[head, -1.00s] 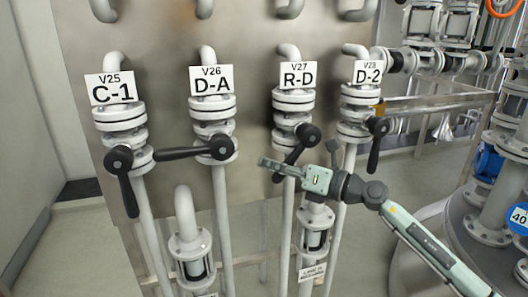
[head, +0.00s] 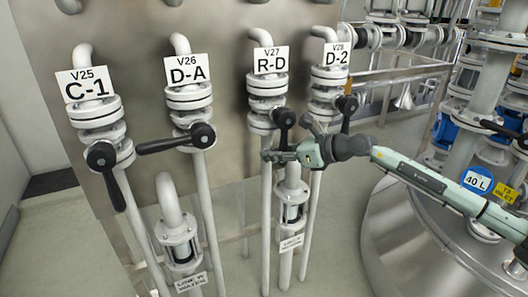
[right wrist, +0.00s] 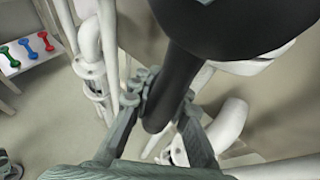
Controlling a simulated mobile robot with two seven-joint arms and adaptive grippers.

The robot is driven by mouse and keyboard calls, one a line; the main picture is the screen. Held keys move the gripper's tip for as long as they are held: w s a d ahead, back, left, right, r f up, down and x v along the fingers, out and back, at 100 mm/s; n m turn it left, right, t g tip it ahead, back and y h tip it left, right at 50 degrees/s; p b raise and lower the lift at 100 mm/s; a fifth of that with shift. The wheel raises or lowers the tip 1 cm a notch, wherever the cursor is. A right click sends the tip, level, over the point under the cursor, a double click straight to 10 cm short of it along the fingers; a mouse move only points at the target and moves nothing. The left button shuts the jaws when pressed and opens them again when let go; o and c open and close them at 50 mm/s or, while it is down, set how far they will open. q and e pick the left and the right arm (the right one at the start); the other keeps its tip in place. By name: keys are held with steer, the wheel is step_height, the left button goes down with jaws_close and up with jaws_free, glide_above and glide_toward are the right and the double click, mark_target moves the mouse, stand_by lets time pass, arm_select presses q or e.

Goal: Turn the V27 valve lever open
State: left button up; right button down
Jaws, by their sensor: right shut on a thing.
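The V27 valve, under the "R-D" sign (head: 271,60), has a black lever (head: 284,119) hanging nearly straight down from its hub. My right gripper (head: 277,156) reaches in from the right and is shut on the lower part of this lever. The fingers partly hide its lower end. In the right wrist view the black lever (right wrist: 182,80) runs down between the two fingers of my right gripper (right wrist: 160,102). My left gripper is not in view.
The V26 lever (head: 175,142) points left, level. The V25 lever (head: 108,172) and the V28 lever (head: 346,112) hang down close by. A sight-glass pipe (head: 292,208) stands below V27. A large steel vessel (head: 400,235) fills the lower right.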

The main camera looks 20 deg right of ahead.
steer(key=shift+d+f, duration=0.15)
steer(key=shift+d, duration=0.1)
steer(key=c, duration=1.5)
jaws_free()
steer(key=shift+o, duration=0.4)
steer(key=v, duration=1.2)
